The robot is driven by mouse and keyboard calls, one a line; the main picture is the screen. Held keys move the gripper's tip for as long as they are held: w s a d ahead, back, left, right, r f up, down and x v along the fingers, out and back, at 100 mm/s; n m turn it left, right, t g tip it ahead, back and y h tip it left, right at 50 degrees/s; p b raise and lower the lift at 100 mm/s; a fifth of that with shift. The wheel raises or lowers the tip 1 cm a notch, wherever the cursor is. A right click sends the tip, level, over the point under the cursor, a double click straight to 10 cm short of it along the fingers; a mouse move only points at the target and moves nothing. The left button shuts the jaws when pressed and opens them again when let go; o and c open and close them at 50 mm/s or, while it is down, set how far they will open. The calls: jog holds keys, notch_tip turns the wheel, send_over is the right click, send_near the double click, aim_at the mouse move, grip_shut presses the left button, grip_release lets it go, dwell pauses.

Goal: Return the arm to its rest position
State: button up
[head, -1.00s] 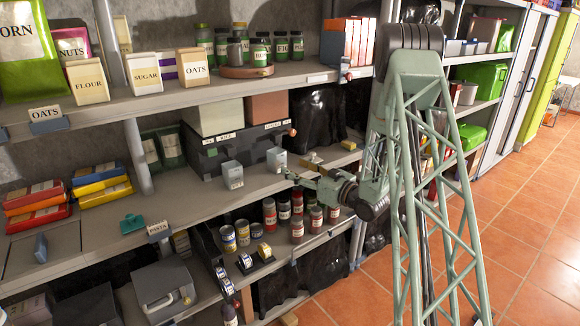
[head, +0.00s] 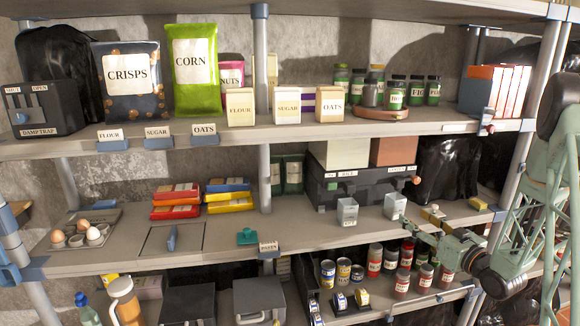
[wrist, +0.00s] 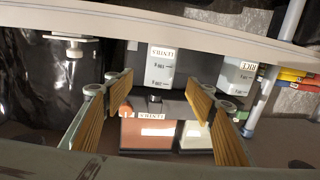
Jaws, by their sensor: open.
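A dark box (head: 345,188) stands behind the cups. Several cans (head: 375,260) stand on the shelf below. The upper shelf (head: 400,127) runs above my arm, and a post (head: 535,95) stands near it.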

jog(key=s+a+r+g+h, duration=0.1)
jog(key=a+r+g+h, duration=0.15)
jog(key=r, duration=0.45)
jog(key=s+a+r+g+h, duration=0.2)
jog(key=a+r+h, duration=0.1)
jog(key=r, duration=0.4)
jog(key=s+a+r+m+g+h, duration=0.1)
jog(key=s+a+r, duration=0.25)
jog(key=s, duration=0.35)
jog(key=s+a+r+m+g+h, duration=0.1)
jog(key=s+a+r+g, duration=0.1)
jog(key=s+a+r, duration=0.3)
jog(key=s+a+g, duration=0.2)
jog(key=s+a, duration=0.3)
jog(key=s, duration=1)
jog(key=s+a+g+y, duration=0.1)
jog(key=s+a, duration=0.4)
jog(key=s, duration=1)
jog(key=s+a+m+g+y, duration=0.1)
jog(key=s+a, duration=0.3)
jog(key=s, duration=1)
jog(key=shift+s+a+g, duration=0.4)
jog(key=shift+g, duration=0.45)
